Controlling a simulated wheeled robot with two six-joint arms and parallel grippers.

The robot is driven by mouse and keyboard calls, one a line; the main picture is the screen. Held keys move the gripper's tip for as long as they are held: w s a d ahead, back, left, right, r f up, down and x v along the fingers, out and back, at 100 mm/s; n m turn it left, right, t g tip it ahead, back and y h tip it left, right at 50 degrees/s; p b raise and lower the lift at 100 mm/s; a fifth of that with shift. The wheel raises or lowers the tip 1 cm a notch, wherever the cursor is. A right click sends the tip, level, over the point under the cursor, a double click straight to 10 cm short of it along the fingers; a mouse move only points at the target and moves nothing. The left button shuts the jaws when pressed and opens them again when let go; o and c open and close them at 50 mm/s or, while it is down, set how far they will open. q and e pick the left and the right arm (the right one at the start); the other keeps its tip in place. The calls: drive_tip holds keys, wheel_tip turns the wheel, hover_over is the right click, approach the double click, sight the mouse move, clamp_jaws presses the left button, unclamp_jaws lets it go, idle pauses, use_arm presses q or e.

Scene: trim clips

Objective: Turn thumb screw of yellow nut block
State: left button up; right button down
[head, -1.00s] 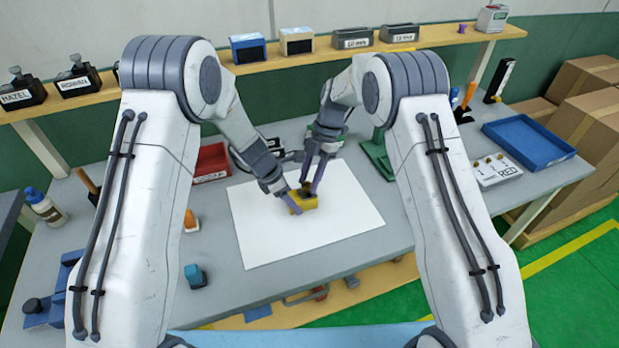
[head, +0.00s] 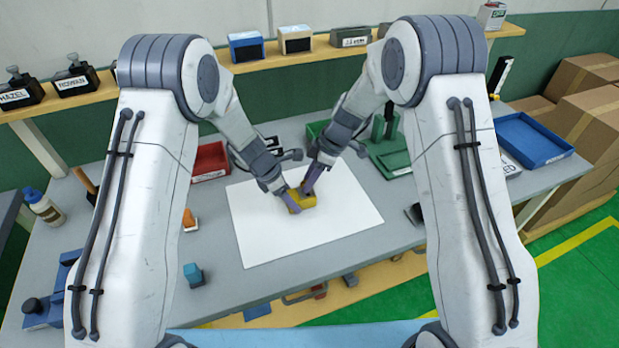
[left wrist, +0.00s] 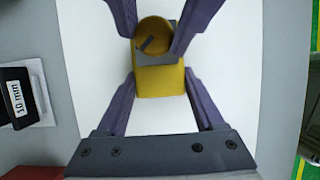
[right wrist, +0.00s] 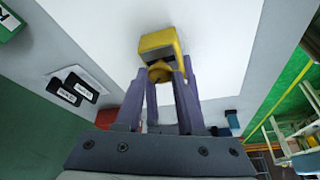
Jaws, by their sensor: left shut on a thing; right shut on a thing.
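The yellow nut block (head: 304,202) is at the middle of a white sheet (head: 255,235); I cannot tell whether it rests on it. My left gripper (head: 289,203) is shut on the block's sides. The left wrist view shows the block (left wrist: 160,84) between its purple fingers. The round yellow thumb screw (left wrist: 153,36) with a dark mark on top sits at the block's end. My right gripper (head: 306,188) is shut on the screw. In the right wrist view the screw (right wrist: 160,71) is between its fingertips, beside the block (right wrist: 158,40).
A box labelled 10 mm (left wrist: 19,97) is near the left gripper. A blue tray (head: 533,139) is at the right. The sheet around the block is clear.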

drive_tip(key=shift+m, duration=0.5)
drive_tip(key=c, duration=0.5)
unclamp_jaws()
drive_tip(key=shift+r, duration=0.1)
drive_tip(key=v, duration=1.2)
drive_tip(key=shift+s, duration=0.25)
